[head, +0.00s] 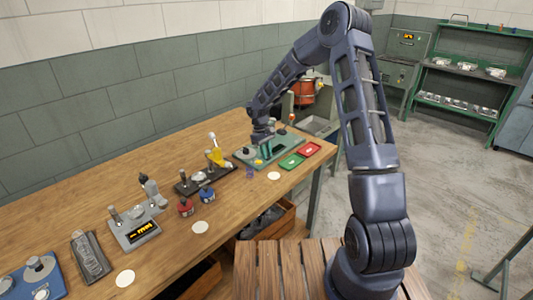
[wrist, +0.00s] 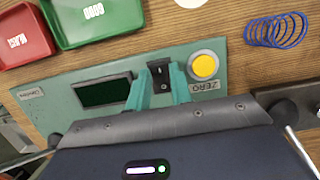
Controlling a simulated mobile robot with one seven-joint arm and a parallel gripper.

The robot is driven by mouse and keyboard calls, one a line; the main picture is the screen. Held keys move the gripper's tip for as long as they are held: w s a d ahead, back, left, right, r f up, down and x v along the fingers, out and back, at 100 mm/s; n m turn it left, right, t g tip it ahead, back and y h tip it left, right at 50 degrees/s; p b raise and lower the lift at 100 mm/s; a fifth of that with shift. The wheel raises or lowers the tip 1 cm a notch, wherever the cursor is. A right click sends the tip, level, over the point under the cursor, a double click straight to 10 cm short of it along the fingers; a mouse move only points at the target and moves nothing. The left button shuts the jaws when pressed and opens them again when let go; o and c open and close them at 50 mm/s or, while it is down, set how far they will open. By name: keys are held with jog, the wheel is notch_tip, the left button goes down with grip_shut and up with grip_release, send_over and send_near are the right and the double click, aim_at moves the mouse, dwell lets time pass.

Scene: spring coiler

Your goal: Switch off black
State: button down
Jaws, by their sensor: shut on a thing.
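The black switch (wrist: 160,70) is a small rocker on the green panel (wrist: 60,98) of a bench device, between a dark display (wrist: 104,92) and a round yellow button (wrist: 204,66) beside a ZERO label. In the head view my gripper (head: 261,142) is down at the green device (head: 284,146) at the far end of the bench.
A green tray (head: 291,161) and a red tray (head: 308,149) lie beside the device. A blue wire coil (wrist: 277,30) lies near it.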

jog(key=c, duration=1.2)
grip_release()
jog(key=shift+c, duration=0.2)
jog(key=shift+r, duration=0.1)
jog(key=v, duration=1)
jog(key=shift+r, duration=0.35)
